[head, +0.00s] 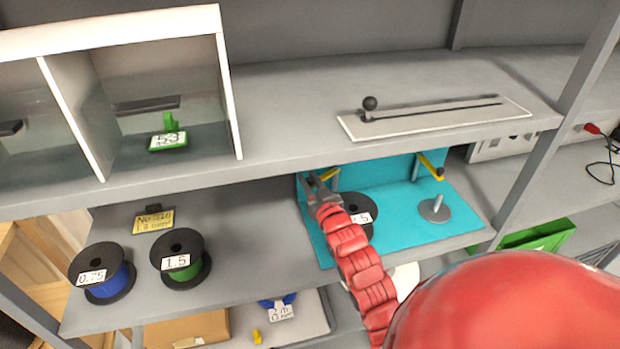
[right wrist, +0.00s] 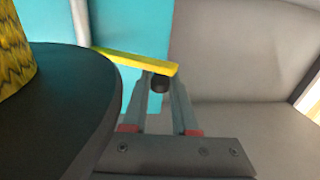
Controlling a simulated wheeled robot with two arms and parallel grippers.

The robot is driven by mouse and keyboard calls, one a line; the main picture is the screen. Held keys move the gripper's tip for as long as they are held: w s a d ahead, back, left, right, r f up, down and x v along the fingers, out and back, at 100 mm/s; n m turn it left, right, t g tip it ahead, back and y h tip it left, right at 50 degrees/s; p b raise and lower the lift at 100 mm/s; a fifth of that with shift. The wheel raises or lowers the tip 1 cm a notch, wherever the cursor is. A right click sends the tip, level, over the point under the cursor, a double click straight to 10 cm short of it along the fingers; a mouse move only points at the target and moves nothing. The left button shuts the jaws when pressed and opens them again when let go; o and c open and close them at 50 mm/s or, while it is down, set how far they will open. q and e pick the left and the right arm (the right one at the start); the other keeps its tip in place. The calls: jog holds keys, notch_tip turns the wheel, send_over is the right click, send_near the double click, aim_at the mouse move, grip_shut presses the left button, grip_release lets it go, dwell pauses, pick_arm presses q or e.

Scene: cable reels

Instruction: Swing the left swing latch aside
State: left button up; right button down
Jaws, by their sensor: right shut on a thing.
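The left swing latch (head: 330,173) is a yellow bar on the teal stand (head: 385,190), mostly hidden by my right gripper (head: 316,186). In the right wrist view the latch (right wrist: 120,57) runs across in front of a black reel flange (right wrist: 60,110), with a dark knob (right wrist: 160,84) at its end. My right gripper (right wrist: 161,88) is shut on that knob, one finger on each side. A black reel (head: 360,205) with a white label sits in the stand, partly behind my right arm. My left gripper is not in view.
A second yellow latch (head: 430,164) with a dark knob is at the stand's right, above an empty grey spindle (head: 435,208). Reels labelled 0.75 (head: 102,273) and 1.5 (head: 181,256) stand on the shelf to the left. The upper shelf's edge (head: 280,174) is just above my right gripper.

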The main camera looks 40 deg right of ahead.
jog(key=c, duration=0.7)
grip_release()
jog(key=shift+s, duration=0.1)
jog(key=p+v, duration=0.4)
jog(key=v, duration=1.3)
jog(key=shift+s, duration=0.15)
jog(key=shift+f, duration=0.1)
